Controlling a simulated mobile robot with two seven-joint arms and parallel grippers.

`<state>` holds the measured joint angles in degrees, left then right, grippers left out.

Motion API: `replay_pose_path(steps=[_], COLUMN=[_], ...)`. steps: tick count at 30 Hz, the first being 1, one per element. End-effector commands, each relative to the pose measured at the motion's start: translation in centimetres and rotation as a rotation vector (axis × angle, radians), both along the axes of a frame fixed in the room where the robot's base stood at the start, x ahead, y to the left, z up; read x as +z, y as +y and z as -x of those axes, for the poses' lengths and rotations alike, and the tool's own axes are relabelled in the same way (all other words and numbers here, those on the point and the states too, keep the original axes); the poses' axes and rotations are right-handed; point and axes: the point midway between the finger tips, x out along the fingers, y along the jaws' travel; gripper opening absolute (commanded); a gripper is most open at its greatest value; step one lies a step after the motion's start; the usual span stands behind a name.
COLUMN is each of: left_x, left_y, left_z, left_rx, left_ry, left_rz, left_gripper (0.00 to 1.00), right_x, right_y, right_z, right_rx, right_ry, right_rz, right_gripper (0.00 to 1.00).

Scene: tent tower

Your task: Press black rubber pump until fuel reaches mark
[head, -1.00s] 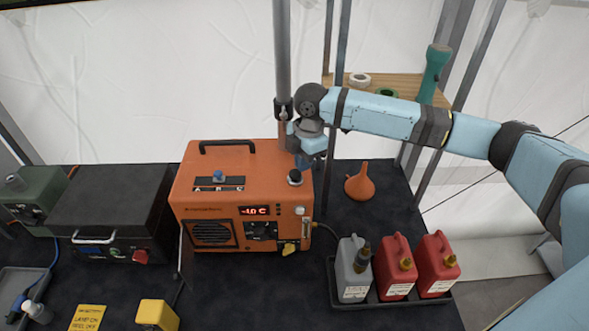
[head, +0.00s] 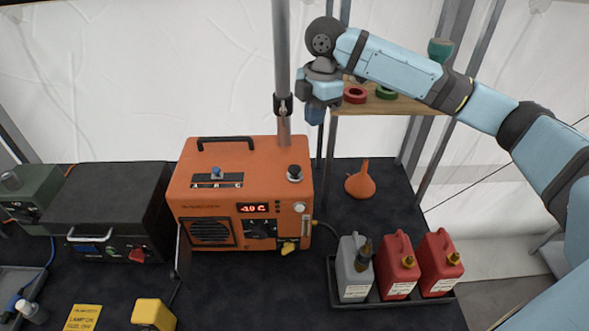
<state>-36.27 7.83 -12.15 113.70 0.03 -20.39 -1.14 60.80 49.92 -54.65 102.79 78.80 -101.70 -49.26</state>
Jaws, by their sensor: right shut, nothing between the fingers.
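The black rubber pump (head: 295,171) is a small round black button on the top right of the orange heater (head: 200,177). It stands clear, with nothing touching it. A narrow gauge strip (head: 306,224) shows at the right edge of the heater's front; the fuel level and any mark on it are too small to read. The heater's red display (head: 260,208) is lit. My right gripper (head: 314,117) points down, shut and empty, well above the pump and slightly to its right in the picture. My left gripper is out of view.
A vertical metal pole (head: 282,60) rises behind the heater. An orange funnel (head: 361,182) stands to the right. A grey can (head: 353,270) and two red cans (head: 397,268) sit in a black tray (head: 400,300). A wooden shelf (head: 400,103) is behind my right arm.

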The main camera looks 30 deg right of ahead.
Motion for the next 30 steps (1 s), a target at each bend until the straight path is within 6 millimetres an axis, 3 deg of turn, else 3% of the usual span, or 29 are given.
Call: replay_pose_path(steps=[3, 9, 30], left_x=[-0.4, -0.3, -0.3], left_y=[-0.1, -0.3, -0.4], left_z=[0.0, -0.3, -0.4], left_rx=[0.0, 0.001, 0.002], left_ry=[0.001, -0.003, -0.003], left_rz=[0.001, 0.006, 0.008], left_gripper=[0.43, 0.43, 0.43], right_x=[1.7, 3.0, 3.0], right_y=[-0.2, -0.3, -0.3], right_z=[-0.1, 0.0, 0.0], right_rx=[0.0, 0.0, 0.0], right_ry=[-0.002, -0.001, 0.0], right_rz=[-0.001, 0.0, 0.0], right_gripper=[0.0, 0.0, 0.0])
